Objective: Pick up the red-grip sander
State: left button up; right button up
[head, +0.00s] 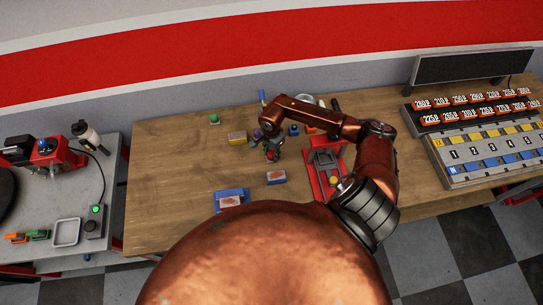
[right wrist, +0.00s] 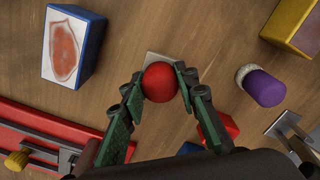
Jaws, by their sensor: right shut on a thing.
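My right gripper (head: 271,153) reaches down over the wooden workbench, seen from behind its copper arm. In the right wrist view its green fingertips (right wrist: 160,86) are shut on the round red grip of the sander (right wrist: 160,82), one finger on each side. A small pale plate shows just behind the red grip; the rest of the sander is hidden under it. I cannot tell whether it rests on the wood or is clear of it. My left gripper does not show.
A blue picture-faced block (right wrist: 74,45) lies beside the gripper, another blue block (head: 231,197) nearer. A yellow block (head: 237,137) and purple-topped piece (right wrist: 263,87) are close by. A red fixture (head: 323,170) stands right. The bench's left part is clear.

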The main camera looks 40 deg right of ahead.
jog(key=shift+c, duration=1.1)
jog(key=shift+r, duration=0.1)
jog(key=shift+w+r+b, duration=0.1)
jog(key=shift+r+b, duration=0.3)
jog(key=shift+r, duration=0.15)
jog(key=s+a+r+b, duration=0.4)
jog(key=a+r+b, duration=0.1)
jog(key=a+r, duration=0.6)
jog(key=shift+a+r, duration=0.4)
jog(key=shift+a, duration=0.8)
jog(key=o, duration=0.6)
jog(key=shift+c, duration=0.2)
jog(key=c, duration=0.4)
